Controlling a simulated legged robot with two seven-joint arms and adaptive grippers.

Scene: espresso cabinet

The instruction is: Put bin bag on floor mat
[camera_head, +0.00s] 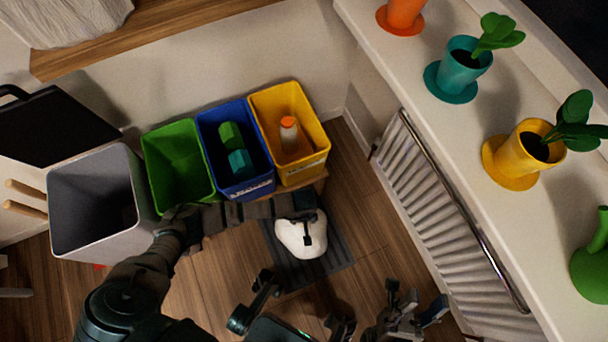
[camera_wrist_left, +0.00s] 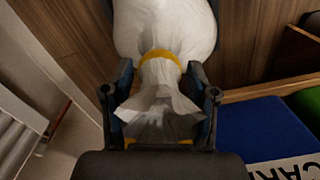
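The white bin bag (camera_head: 298,238) is seen over the dark ribbed floor mat (camera_head: 335,252) in the head view; I cannot tell whether it touches it. My left gripper (camera_head: 304,218) reaches over the bag from the left. In the left wrist view the bag (camera_wrist_left: 168,28) has a yellow tie (camera_wrist_left: 160,58) around its neck. My left gripper (camera_wrist_left: 160,78) has its fingers drawn in on both sides of the neck, with the flared plastic between them. My right gripper (camera_head: 415,300) is at the bottom of the head view, clear of the bag, its fingers apart.
Green (camera_head: 176,165), blue (camera_head: 236,150) and yellow (camera_head: 290,130) bins stand behind the mat. A grey-white bin (camera_head: 98,205) with a raised black lid (camera_head: 55,125) is at left. A radiator (camera_head: 455,215) and a ledge with potted plants are at right. Wooden floor (camera_head: 375,220) is clear between.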

